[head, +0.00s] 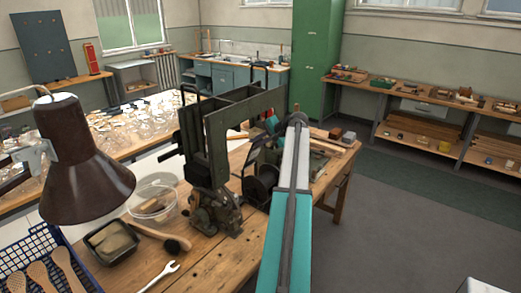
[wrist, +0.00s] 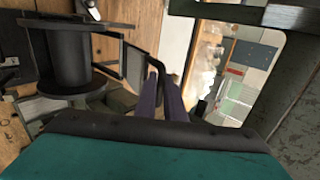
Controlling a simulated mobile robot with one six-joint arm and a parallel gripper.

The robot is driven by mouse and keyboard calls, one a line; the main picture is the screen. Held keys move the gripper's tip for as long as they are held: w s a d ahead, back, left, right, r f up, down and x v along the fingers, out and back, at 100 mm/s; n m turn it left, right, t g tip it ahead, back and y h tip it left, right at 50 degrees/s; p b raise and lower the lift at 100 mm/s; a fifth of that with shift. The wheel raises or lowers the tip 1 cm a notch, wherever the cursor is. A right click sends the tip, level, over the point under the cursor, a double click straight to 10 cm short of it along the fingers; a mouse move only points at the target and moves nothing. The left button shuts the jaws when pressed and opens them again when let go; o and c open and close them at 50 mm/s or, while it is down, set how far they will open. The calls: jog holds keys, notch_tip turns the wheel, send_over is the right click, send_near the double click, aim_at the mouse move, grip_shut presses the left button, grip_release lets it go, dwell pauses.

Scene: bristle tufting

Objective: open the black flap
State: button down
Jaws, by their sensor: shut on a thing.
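The black flap (wrist: 136,68) is a small dark panel in the wrist view, just left of the fingertips, with a thin black bar at its edge. My gripper (wrist: 160,76) has its two purple-grey fingers around this bar and is shut on it. The fingers hide part of the bar. In the head view my arm and the dark machine (head: 214,150) crowd this spot, and the fingers cannot be made out clearly there.
A black spool (wrist: 62,62) stands left of the flap in the wrist view. The wooden workbench (head: 200,262) holds a clear bowl (head: 152,188), a black tray (head: 96,232), a brush (head: 172,243) and a wrench (head: 160,275). A brown lamp (head: 80,165) stands left. Open floor lies right.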

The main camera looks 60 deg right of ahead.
jog(key=shift+w+r, duration=0.15)
jog(key=shift+w, duration=0.35)
jog(key=shift+w+r, duration=0.15)
jog(key=shift+w, duration=0.35)
jog(key=shift+d, duration=0.1)
jog(key=c, duration=1.8)
grip_release()
jog(key=shift+c, duration=0.2)
jog(key=b+v, duration=0.4)
jog(key=v, duration=0.9)
jog(key=shift+s+r, duration=0.3)
jog(key=shift+s, duration=0.1)
